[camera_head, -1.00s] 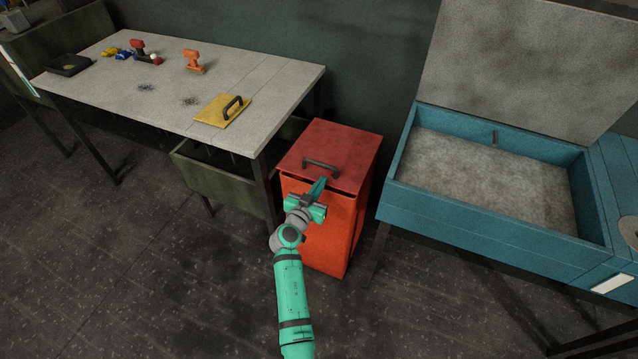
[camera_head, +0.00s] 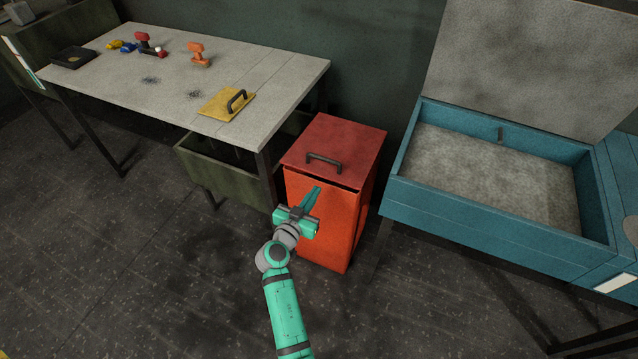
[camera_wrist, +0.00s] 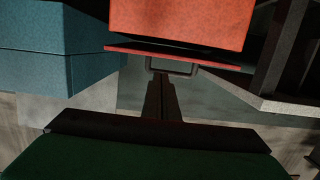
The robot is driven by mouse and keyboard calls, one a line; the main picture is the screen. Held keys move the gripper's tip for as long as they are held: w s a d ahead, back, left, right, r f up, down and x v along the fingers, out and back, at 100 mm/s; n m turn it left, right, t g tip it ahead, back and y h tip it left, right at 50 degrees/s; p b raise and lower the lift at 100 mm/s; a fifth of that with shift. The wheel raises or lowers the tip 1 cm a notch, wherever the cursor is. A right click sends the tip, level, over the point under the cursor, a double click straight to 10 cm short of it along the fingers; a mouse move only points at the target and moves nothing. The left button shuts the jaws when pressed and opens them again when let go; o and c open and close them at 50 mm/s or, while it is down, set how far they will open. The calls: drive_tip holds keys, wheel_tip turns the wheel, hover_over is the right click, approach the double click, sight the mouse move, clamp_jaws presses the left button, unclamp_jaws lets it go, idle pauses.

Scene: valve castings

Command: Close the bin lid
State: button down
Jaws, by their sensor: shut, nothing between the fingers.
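The orange-red bin (camera_head: 330,232) stands on the floor between the workbench and the blue box. Its darker red lid (camera_head: 345,140) lies over the top, with a narrow dark gap under its front edge, so it looks slightly raised. A black handle (camera_head: 323,161) sits on the lid near the front. My gripper (camera_head: 314,190) is shut and empty, in front of the bin just below the lid's front edge; I cannot tell whether it touches. In the wrist view the lid edge (camera_wrist: 120,49), the handle (camera_wrist: 172,70) and the bin (camera_wrist: 180,18) show beyond my fingers (camera_wrist: 160,85).
A workbench (camera_head: 150,105) with small tools and a yellow plate with a handle (camera_head: 226,104) stands at left. A green open box (camera_head: 215,177) sits below it, left of the bin. A blue box (camera_head: 490,208) with its lid raised stands at right. The floor in front is clear.

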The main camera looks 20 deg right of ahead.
drive_tip(key=s+d+r+g+y, duration=0.1)
drive_tip(key=s+d+r, duration=0.5)
drive_tip(key=s+d, duration=0.1)
hover_over(353, 186)
drive_tip(key=s, duration=0.2)
wheel_tip(353, 186, down, 3)
drive_tip(key=shift+w+a+f, duration=0.1)
drive_tip(key=shift+a+f, duration=0.15)
drive_tip(key=shift+f, duration=0.35)
drive_tip(key=shift+a+f, duration=0.2)
drive_tip(key=shift+f, duration=1.15)
